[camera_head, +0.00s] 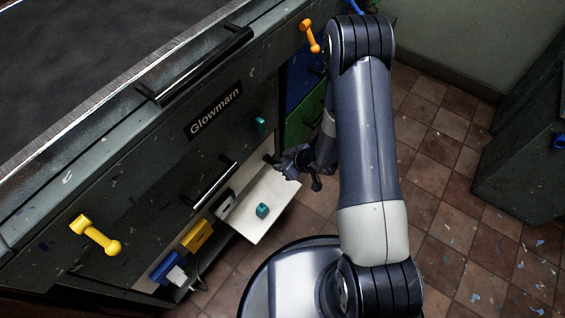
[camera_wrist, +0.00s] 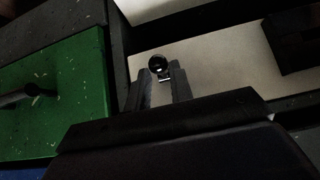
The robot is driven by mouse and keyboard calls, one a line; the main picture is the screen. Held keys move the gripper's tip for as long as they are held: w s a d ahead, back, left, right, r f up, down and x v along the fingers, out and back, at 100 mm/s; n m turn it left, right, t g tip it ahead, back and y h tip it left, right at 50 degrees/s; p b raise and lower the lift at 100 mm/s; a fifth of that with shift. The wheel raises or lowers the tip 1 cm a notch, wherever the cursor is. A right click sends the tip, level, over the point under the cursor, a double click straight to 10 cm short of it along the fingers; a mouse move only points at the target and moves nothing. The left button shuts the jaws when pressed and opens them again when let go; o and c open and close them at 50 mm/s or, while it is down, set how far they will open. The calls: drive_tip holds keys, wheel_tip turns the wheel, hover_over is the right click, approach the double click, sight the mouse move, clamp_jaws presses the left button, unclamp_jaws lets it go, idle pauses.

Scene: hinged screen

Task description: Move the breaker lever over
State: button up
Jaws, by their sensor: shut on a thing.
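My gripper (camera_head: 281,166) is at the upper edge of a pale panel (camera_head: 278,198), low on the front of the dark cabinet. In the wrist view, my gripper (camera_wrist: 160,88) has its two fingers around a small dark round-ended piece (camera_wrist: 158,64) with a light metal part below it. The pale surface (camera_wrist: 205,75) lies behind it. My gripper is shut on this piece. I cannot tell for certain that it is the breaker lever. The head view hides the grip behind the fingers and wrist. A teal knob (camera_head: 262,210) sits on the pale panel.
A black box (camera_head: 224,203), a yellow box (camera_head: 197,236) and a blue box (camera_head: 166,265) line the low cabinet opening. A green panel (camera_head: 305,117) is near my arm. A black handle (camera_head: 210,188) juts out.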

drive_tip(key=shift+r, duration=0.15)
drive_tip(key=shift+w+a+r+p, duration=0.15)
drive_tip(key=shift+r+p, duration=0.5)
drive_tip(key=shift+r+p, duration=0.35)
drive_tip(key=shift+p, duration=0.05)
drive_tip(key=shift+w+a+r+p, duration=0.15)
drive_tip(key=shift+a+r+p, duration=0.05)
drive_tip(key=shift+r+p, duration=0.15)
clamp_jaws()
drive_tip(key=shift+o, duration=1.6)
unclamp_jaws()
drive_tip(key=shift+f, duration=0.1)
